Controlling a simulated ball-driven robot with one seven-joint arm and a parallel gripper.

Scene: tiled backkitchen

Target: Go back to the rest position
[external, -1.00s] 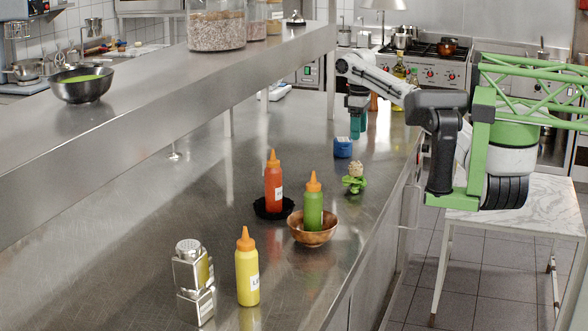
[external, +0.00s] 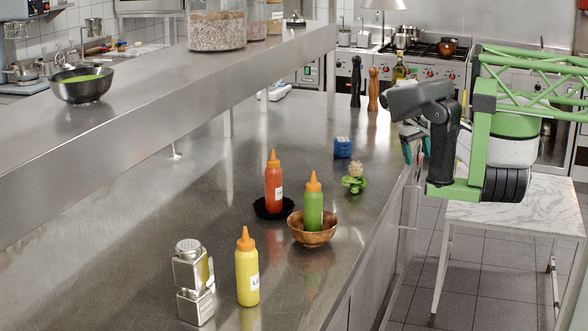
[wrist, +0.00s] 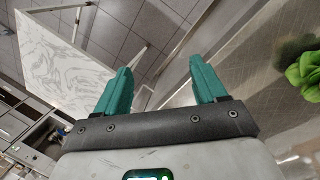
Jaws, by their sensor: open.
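My gripper (external: 415,144) is folded in close to my arm, at the right edge of the steel counter (external: 240,215) in the external view. In the wrist view its two teal fingers (wrist: 158,88) are spread apart with nothing between them. Beyond them are floor tiles and the counter's edge. On the counter, the blue box (external: 343,148) and the green leafy vegetable (external: 354,178) stand left of my gripper, apart from it. The vegetable's leaves also show at the right of the wrist view (wrist: 304,66).
A red bottle (external: 274,187) stands in a black dish, and a green bottle (external: 313,207) in a wooden bowl (external: 312,236). A yellow bottle (external: 247,268) and a metal shaker (external: 192,283) are nearer. Two pepper mills (external: 373,90) stand behind. A marble-topped table (external: 515,215) is at right.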

